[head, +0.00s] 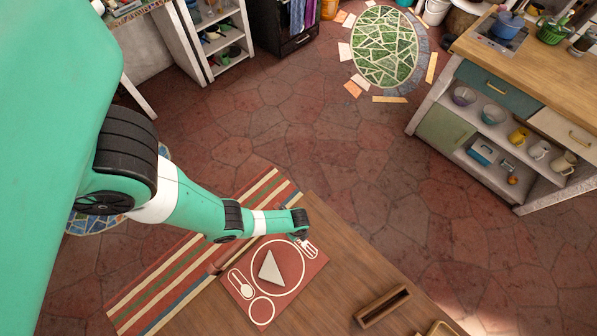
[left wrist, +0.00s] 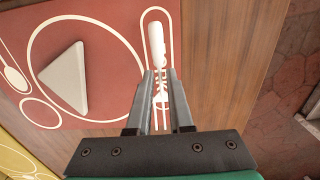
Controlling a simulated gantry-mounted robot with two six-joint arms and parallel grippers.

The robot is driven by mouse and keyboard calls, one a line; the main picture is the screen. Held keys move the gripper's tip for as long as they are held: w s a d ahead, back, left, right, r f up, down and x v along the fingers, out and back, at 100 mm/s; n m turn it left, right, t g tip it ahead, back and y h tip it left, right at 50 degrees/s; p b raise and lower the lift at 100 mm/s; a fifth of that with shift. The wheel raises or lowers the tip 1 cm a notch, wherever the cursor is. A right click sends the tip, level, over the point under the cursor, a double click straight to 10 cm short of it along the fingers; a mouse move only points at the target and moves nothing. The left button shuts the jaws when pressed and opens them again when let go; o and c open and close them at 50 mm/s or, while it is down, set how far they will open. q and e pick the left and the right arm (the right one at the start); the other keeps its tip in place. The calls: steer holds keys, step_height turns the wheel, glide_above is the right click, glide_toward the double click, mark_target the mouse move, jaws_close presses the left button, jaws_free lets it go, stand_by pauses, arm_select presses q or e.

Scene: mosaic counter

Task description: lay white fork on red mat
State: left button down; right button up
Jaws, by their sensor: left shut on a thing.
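The red mat (head: 288,292) lies on the wooden table, with white outlines of a plate, a spoon and a fork. It also shows in the left wrist view (left wrist: 110,20). A white triangular piece (head: 269,268) lies inside the plate outline, also in the left wrist view (left wrist: 64,80). My left gripper (left wrist: 160,75) is shut on a white piece, the white fork (left wrist: 157,45), over the printed fork outline at the mat's edge. The fork is partly hidden between the fingers, and I cannot tell whether it touches the mat. In the head view the left gripper (head: 300,237) is small and partly hidden.
A striped runner (head: 160,278) lies left of the mat. A narrow wooden tray (head: 382,306) stands to the right, with bare tabletop (head: 340,260) between. A yellow mat (left wrist: 12,160) shows at the lower left of the wrist view. A kitchen counter (head: 550,70) stands far right.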

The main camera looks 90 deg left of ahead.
arm_select(q)
steer(key=f+b, duration=0.1)
steer(key=f, duration=0.1)
steer(key=f+b, duration=0.2)
steer(key=shift+a, duration=0.2)
steer(key=shift+r, duration=0.3)
steer(key=shift+f, duration=0.2)
steer(key=c, duration=0.8)
jaws_free()
steer(key=shift+r, duration=0.1)
step_height(320, 180, up, 12)
steer(key=p, duration=1.2)
steer(key=shift+r, duration=0.15)
